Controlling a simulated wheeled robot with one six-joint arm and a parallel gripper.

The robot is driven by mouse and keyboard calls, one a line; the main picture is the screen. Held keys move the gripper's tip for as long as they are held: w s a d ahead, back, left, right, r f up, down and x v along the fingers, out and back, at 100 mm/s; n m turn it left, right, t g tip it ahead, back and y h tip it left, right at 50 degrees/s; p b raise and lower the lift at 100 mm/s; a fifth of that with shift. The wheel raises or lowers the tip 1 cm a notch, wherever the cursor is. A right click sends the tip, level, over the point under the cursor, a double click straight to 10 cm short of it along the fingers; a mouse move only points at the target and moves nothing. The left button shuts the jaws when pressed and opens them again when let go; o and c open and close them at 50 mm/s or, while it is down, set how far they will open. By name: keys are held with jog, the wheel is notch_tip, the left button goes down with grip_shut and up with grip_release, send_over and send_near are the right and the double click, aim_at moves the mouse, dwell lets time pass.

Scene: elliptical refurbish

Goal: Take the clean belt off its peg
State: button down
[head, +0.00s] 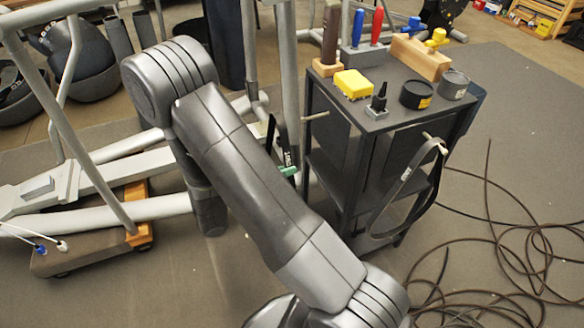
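A black belt (377,217) hangs as a long loose loop from a light peg (434,139) on the right-hand side of a dark cart (345,150). A pale marking shows on its upper strand. A second peg (316,116) sticks out from the cart's left side and looks bare. My arm crosses the middle of the view, left of the cart and apart from the belt. My gripper is mostly or wholly hidden behind my arm; dark, lettered parts and a green piece (288,171) show beside it, but I cannot tell what they belong to.
A grey machine frame (110,185) stands left. Dark cable (490,240) lies coiled on the floor at right.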

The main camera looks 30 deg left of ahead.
jog(key=shift+p+v, duration=0.35)
jog(key=shift+v, duration=2.15)
